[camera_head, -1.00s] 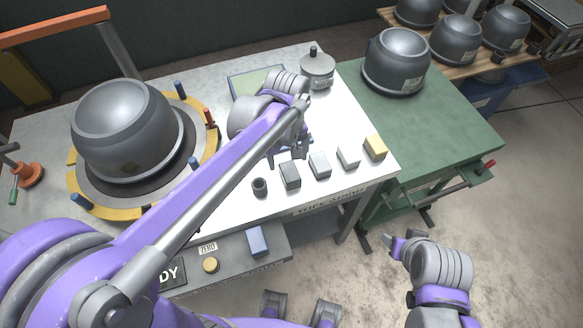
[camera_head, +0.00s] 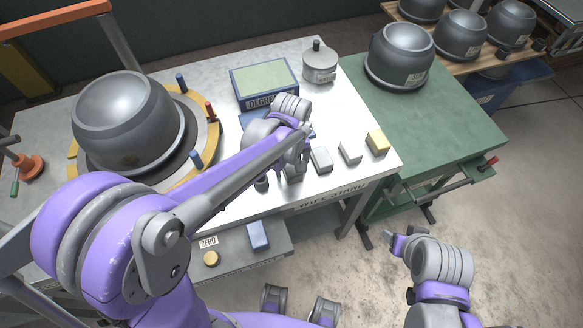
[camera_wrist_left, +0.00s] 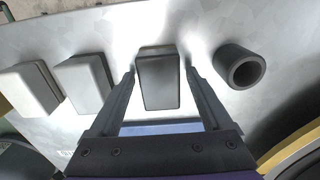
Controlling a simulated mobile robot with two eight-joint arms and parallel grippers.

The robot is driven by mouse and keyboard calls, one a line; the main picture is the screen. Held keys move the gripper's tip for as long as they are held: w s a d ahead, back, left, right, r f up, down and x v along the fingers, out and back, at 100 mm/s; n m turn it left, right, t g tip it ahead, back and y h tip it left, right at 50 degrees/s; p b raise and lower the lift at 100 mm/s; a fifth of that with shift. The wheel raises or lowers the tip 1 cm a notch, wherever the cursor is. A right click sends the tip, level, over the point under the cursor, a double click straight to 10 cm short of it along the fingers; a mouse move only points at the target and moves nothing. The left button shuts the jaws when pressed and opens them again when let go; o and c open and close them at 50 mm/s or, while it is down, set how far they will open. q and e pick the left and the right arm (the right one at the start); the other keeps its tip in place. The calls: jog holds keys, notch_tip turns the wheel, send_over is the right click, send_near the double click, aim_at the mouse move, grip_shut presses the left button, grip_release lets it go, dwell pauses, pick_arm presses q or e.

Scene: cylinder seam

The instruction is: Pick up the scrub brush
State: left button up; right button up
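My left gripper (camera_head: 294,178) is over the front of the white table, at the row of blocks. In the left wrist view its two fingers (camera_wrist_left: 160,78) stand apart on either side of a dark grey block (camera_wrist_left: 158,82), with small gaps beside it. The fingers mostly hide this block in the head view. No bristles or handle show, so I cannot tell for certain whether this block is the scrub brush. My right gripper (camera_head: 393,243) is off the table at the lower right; its fingers are too unclear to read.
A dark hollow cylinder (camera_wrist_left: 240,66) stands beside the left gripper. Grey blocks (camera_head: 321,159) (camera_head: 350,152) and a yellow block (camera_head: 377,142) continue the row. A large grey vessel (camera_head: 125,120), a blue tray (camera_head: 264,85) and a lidded pot (camera_head: 320,64) stand farther back.

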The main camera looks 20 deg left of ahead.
aim_at(292, 166)
pick_arm(q)
grip_shut()
notch_tip(292, 166, up, 10)
jog(key=shift+r+p, duration=0.1)
jog(key=shift+p, duration=0.25)
dwell(0.4)
jog(key=c, duration=0.5)
grip_release()
jog(key=c, duration=0.5)
jog(key=shift+c, duration=0.3)
